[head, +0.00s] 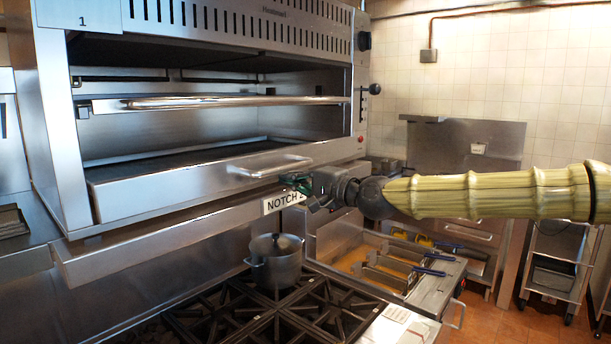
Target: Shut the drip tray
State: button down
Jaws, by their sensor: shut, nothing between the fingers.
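The drip tray (160,190) is the wide steel tray low in the char grill, with a long front panel and a bar handle (262,170). Its dark inner surface shows behind the front panel, and the front seems to stand a little forward of the grill's side wall; how far it is out I cannot tell exactly. My gripper (292,183) is shut and empty, with green fingertips, in front of the tray's right part, just below the handle's right end. I cannot tell whether it touches the tray. The gripper hides part of the front and the label behind it.
A steel ledge (150,245) with a "NOTCH" label runs below the tray. A pot (274,262) stands on the black burner grates (250,318) below. Fryer baskets (395,270) are at right. The grill's upper rack bar (220,102) crosses above the tray.

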aim_at(283, 190)
jog(key=b+x, duration=0.1)
jog(key=x, duration=0.2)
jog(key=shift+s+a, duration=0.2)
jog(key=shift+s+r, duration=0.1)
jog(key=shift+r, duration=0.15)
dwell(0.4)
